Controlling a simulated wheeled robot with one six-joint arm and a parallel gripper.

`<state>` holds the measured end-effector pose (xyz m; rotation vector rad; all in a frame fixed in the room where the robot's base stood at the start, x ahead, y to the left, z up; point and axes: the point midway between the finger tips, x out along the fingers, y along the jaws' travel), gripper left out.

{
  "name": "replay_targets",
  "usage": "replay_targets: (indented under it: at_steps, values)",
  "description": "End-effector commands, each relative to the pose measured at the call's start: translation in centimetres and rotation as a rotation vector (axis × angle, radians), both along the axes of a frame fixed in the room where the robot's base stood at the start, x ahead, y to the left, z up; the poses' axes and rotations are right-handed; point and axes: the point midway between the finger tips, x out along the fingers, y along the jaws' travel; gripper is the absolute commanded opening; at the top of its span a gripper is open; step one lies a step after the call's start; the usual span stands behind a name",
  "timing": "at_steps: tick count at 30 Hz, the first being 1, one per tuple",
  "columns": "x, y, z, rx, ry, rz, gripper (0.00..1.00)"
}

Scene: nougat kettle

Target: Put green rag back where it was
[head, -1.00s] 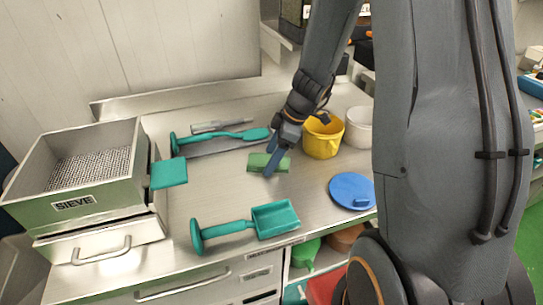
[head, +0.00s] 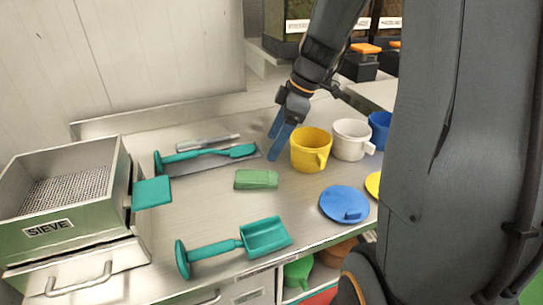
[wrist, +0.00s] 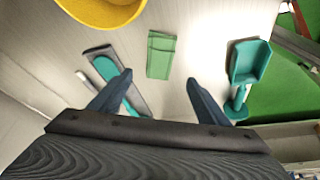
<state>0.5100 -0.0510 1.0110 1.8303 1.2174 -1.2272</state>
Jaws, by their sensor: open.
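The green rag (head: 256,179) lies folded flat on the steel counter, between the teal spatula and the teal scoop. It also shows in the wrist view (wrist: 161,55), beyond my fingertips and apart from them. My gripper (head: 277,140) is open and empty, above the counter behind the rag and left of the yellow mug. In the wrist view its two fingers (wrist: 160,80) are spread wide with nothing between them.
A yellow mug (head: 310,150), a white mug (head: 351,139) and a blue mug (head: 379,129) stand at the right. A blue lid (head: 345,204) lies in front. A teal spatula (head: 205,155) and teal scoop (head: 264,237) flank the rag. A sieve box (head: 60,208) stands left.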

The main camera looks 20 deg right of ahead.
Motion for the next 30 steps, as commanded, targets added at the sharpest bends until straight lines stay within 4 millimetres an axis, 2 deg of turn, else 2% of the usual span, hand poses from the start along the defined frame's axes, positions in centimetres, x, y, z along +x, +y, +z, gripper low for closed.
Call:
replay_targets:
  at_steps: [5, 8, 21, 30]
  values:
    - [-1.2, 0.6, -0.5, -0.018, 0.051, -0.076, 0.7]
    - [-2.7, 1.3, -1.3, -0.043, 0.107, -0.176, 0.7]
    - [-9.6, 3.8, -4.6, -0.169, 0.27, -0.734, 0.7]
    - [-13.1, 4.9, -5.9, -0.193, 0.279, -1.059, 0.7]
